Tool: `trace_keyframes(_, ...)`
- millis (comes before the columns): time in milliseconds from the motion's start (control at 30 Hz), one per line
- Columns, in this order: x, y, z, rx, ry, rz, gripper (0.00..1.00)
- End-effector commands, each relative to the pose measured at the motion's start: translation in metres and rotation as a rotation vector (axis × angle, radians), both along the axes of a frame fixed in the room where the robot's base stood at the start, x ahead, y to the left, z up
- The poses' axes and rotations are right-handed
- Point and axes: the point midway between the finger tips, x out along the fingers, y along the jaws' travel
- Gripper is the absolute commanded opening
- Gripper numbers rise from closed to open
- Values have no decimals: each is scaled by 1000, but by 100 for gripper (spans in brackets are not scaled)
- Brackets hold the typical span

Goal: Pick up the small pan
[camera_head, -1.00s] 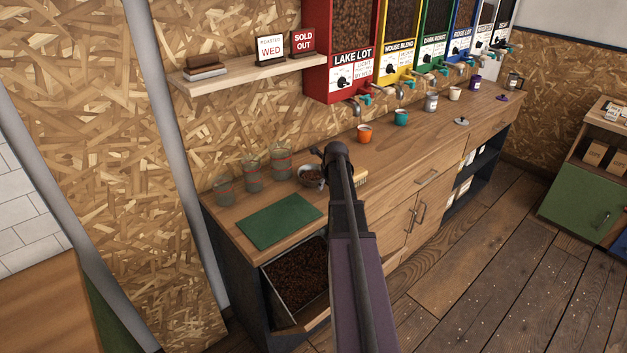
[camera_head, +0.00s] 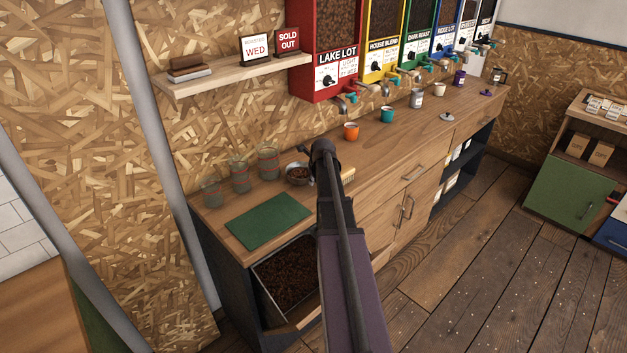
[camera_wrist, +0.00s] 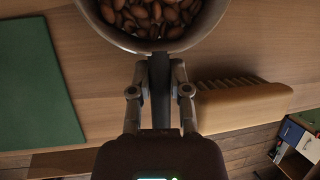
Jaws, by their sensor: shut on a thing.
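The small pan (camera_wrist: 153,42) is a round grey metal pan holding brown beans, at the top of the wrist view. Its dark handle points toward me. My gripper (camera_wrist: 159,76) is shut on that handle, one finger on each side. In the head view the pan (camera_head: 292,179) shows at the counter's front part, beside the glass jars. My arm hides its handle and my fingers there. I cannot tell whether the pan touches the counter or is slightly above it.
A wooden brush (camera_wrist: 242,108) lies close right of my gripper. A green mat (camera_head: 266,222) and several glass jars (camera_head: 240,177) are left of the pan. An open drawer of beans (camera_head: 290,277) juts out below.

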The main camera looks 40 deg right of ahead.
Motion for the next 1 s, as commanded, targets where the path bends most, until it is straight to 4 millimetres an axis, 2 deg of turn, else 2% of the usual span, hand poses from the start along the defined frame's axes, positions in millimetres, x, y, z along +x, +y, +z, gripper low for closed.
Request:
trace_keyframes(700, 0, 0, 70, 0, 0, -1, 0)
trace_keyframes(1000, 0, 0, 90, 0, 0, -1, 0)
